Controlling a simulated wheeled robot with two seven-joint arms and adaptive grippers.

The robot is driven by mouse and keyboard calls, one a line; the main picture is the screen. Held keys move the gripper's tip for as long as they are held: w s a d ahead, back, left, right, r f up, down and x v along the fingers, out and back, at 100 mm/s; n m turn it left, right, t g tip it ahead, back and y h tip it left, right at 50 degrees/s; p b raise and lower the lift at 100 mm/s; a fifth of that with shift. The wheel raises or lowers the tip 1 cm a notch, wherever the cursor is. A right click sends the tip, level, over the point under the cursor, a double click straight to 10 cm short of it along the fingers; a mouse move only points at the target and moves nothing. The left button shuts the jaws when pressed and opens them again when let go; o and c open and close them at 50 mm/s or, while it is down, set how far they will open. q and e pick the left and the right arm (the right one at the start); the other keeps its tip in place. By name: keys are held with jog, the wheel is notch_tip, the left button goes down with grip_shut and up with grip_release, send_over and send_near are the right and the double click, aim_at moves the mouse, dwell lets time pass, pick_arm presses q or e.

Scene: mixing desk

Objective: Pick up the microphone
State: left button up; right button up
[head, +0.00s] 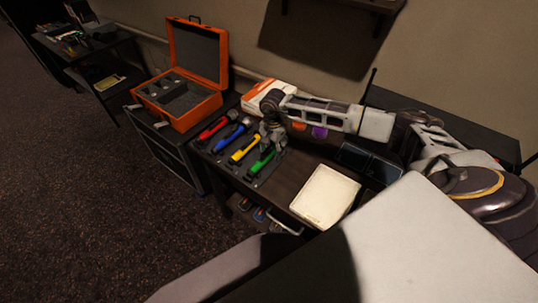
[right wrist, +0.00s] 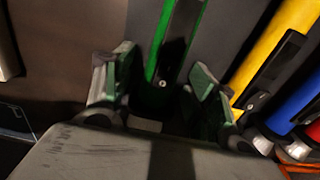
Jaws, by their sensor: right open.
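Four-coloured handheld microphones lie side by side on the dark desk: red (head: 212,130), blue (head: 231,138), yellow (head: 246,149) and green (head: 262,162). My right gripper (head: 271,137) is over the near end of this row, at the green microphone. In the right wrist view, the open right gripper (right wrist: 160,95) has one finger on each side of the green microphone (right wrist: 178,45). Whether the fingers touch it I cannot tell. The yellow (right wrist: 268,55) and blue (right wrist: 293,105) ones lie to the right there. My left gripper is not in view.
An open orange case (head: 185,103) with foam stands on a cabinet left of the microphones. A cream book-like item (head: 325,196) lies on the desk to the right. A white and orange box (head: 257,98) is behind my right gripper. A wall closes the back.

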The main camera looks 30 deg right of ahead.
aim_at(272, 148)
grip_shut()
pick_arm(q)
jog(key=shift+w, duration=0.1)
pick_arm(e)
jog(key=shift+r, duration=0.15)
jog(key=shift+w+r, duration=0.1)
jog(key=shift+r, duration=0.45)
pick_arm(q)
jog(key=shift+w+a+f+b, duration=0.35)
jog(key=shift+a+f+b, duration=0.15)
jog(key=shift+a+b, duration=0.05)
pick_arm(e)
jog(key=shift+r, duration=4.35)
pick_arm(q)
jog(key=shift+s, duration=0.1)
pick_arm(e)
jog(key=shift+f, duration=0.1)
